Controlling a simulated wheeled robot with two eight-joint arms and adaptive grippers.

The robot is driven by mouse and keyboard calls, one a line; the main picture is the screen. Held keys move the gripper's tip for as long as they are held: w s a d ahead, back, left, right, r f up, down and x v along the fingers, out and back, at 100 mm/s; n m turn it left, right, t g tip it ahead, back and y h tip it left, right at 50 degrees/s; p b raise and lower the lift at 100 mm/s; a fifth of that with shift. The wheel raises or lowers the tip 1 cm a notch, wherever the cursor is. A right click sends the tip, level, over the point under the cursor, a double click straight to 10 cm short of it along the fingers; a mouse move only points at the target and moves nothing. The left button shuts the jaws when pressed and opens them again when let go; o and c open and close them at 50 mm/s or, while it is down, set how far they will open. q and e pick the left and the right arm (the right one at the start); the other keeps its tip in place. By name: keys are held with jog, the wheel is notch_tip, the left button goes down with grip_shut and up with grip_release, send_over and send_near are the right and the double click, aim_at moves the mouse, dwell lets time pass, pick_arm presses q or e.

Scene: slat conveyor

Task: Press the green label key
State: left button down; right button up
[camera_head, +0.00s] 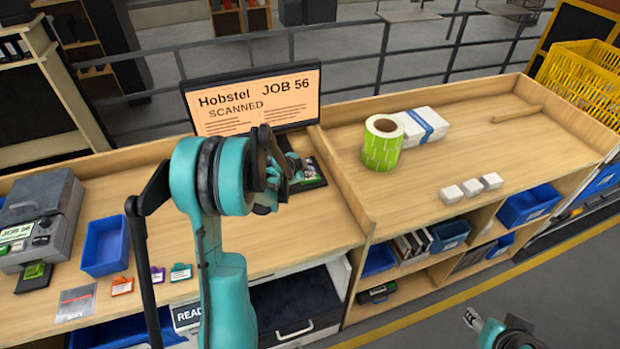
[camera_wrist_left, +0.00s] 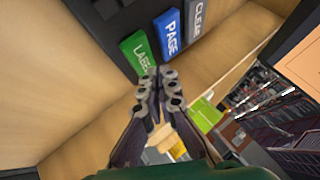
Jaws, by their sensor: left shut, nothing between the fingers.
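The green LABEL key (camera_wrist_left: 137,54) is on a dark keypad (camera_wrist_left: 105,25) in the left wrist view, beside a blue PAGE key (camera_wrist_left: 167,34) and a grey CLEAR key (camera_wrist_left: 198,17). My left gripper (camera_wrist_left: 160,74) is shut and empty. Its fingertips overlap the lower right end of the green key in this view; I cannot tell whether they touch it. In the head view, my left gripper (camera_head: 288,178) is over the keypad (camera_head: 313,176) in front of the screen, and my arm hides part of it. My right gripper (camera_head: 480,322) shows at the lower right, its fingers unclear.
A screen (camera_head: 255,98) reading "Hobstel JOB 56 SCANNED" stands behind the keypad. A wooden divider (camera_head: 342,180) runs to its right, with a green label roll (camera_head: 380,150) beyond. A blue bin (camera_head: 105,246) and a grey printer (camera_head: 40,215) stand on the left.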

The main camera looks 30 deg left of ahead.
aim_at(309, 180)
pick_arm(q)
jog(key=shift+r+p, duration=1.6)
jog(key=shift+r, duration=0.95)
jog(key=shift+f, duration=0.1)
